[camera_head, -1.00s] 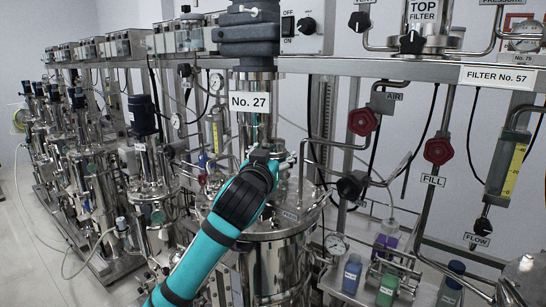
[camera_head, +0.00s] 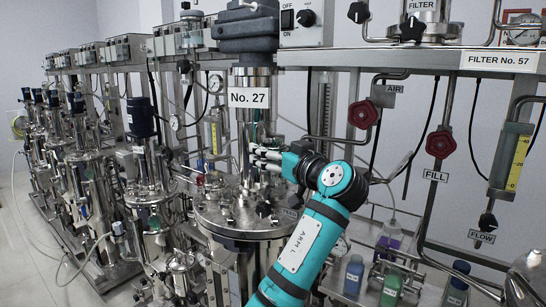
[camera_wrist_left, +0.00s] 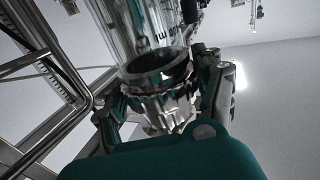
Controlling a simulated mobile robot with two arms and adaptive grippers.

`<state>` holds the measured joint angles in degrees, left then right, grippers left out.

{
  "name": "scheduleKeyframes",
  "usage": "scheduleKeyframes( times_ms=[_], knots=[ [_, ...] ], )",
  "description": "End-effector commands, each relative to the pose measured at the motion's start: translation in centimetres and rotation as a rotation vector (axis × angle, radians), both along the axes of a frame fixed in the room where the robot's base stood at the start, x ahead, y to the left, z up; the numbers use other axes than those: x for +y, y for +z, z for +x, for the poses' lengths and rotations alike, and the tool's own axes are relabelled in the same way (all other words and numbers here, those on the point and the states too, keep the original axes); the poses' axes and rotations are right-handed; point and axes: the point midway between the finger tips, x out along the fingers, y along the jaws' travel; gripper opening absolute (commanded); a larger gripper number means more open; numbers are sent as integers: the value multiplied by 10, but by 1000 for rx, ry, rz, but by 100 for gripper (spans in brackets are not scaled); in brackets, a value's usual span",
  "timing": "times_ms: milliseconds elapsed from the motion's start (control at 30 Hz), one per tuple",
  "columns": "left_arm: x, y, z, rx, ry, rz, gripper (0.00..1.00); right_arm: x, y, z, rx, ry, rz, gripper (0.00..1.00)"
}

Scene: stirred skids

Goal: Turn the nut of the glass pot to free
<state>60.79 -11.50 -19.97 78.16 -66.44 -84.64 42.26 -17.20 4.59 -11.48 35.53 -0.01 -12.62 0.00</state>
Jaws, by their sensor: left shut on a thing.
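In the left wrist view, a clear glass pot (camera_wrist_left: 140,28) with dark printed marks stands above a ridged metal nut (camera_wrist_left: 160,105). My left gripper (camera_wrist_left: 168,92) has a finger on each side of this nut and is shut on it. In the head view, my left gripper (camera_head: 260,157) reaches in by the metal column of skid No. 27. Its fingers hide most of what they hold there, so the nut and pot cannot be made out clearly. My right gripper is in neither view.
The steel vessel lid (camera_head: 225,218) of No. 27 lies below my gripper. Pipes with red valve wheels (camera_head: 438,145) stand to the right, above bottles such as a blue one (camera_head: 353,275).

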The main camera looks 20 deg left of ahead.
Motion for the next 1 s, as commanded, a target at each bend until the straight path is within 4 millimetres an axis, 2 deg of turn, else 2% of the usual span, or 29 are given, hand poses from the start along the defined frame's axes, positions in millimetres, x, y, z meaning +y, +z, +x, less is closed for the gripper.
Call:
scheduleKeyframes(
  times_ms=[233, 700, 733, 900, 1000],
  knots=[
    [-1, -4, 1, 8, 60, -2, 37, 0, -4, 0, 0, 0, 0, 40],
    [0, -3, 1, 8, 70, -4, 37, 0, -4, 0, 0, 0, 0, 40],
    [0, -3, 1, 8, 70, -4, 73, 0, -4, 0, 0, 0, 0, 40],
    [0, -2, 1, 6, 70, -2, 92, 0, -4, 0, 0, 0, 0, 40],
    [0, -1, 1, 4, 69, -2, 92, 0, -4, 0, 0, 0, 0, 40]
  ],
)
